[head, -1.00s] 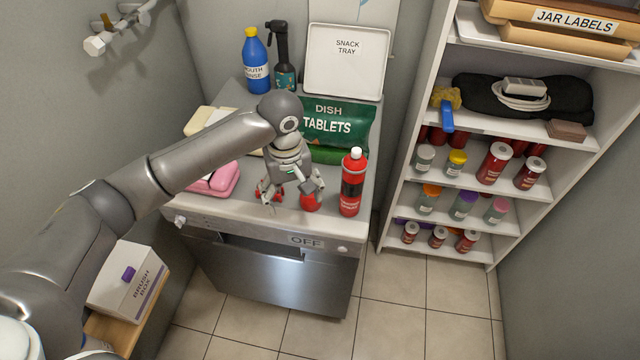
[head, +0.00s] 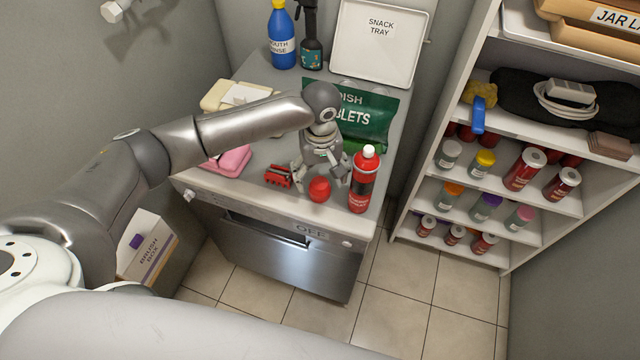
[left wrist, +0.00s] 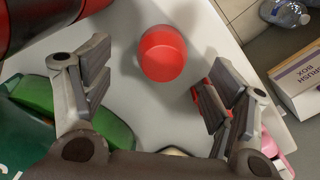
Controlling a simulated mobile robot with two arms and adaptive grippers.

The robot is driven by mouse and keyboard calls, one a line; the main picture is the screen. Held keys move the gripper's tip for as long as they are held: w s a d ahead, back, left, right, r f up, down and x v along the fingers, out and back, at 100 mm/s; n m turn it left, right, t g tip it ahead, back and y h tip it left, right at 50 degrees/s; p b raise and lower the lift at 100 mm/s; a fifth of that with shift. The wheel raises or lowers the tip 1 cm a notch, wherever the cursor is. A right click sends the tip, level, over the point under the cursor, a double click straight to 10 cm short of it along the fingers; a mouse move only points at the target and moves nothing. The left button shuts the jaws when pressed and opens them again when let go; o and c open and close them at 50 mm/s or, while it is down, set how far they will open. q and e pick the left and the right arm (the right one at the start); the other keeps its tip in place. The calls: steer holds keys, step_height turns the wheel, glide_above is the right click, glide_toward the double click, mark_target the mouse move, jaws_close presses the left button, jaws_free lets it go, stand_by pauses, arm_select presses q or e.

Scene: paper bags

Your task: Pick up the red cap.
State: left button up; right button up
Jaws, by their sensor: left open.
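The red cap (head: 319,189) is small and rounded and sits on the grey top of the appliance near its front edge. In the left wrist view the red cap (left wrist: 162,53) lies ahead of the fingertips, roughly between their lines. My left gripper (head: 322,178) is open and empty, just behind and above the cap, fingers pointing down. In the left wrist view its fingers (left wrist: 152,85) are spread wide, with bare surface between them. My right gripper is not in view.
A red bottle (head: 362,180) stands close right of the cap. A small red object (head: 278,176) lies left, beside a pink case (head: 229,161). Behind are a green dish tablets bag (head: 372,117) and white snack tray (head: 378,42). A shelf (head: 520,200) of jars stands right.

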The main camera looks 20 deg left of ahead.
mark_target(320, 183)
arm_select(q)
step_height(320, 183, down, 4)
steer(key=shift+s+a+r+p, duration=0.1)
steer(key=shift+r+p, duration=0.05)
steer(key=shift+p, duration=0.35)
steer(key=shift+f, duration=0.4)
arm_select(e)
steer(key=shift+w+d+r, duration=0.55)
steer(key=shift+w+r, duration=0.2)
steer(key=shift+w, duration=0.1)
arm_select(q)
steer(key=c, duration=0.8)
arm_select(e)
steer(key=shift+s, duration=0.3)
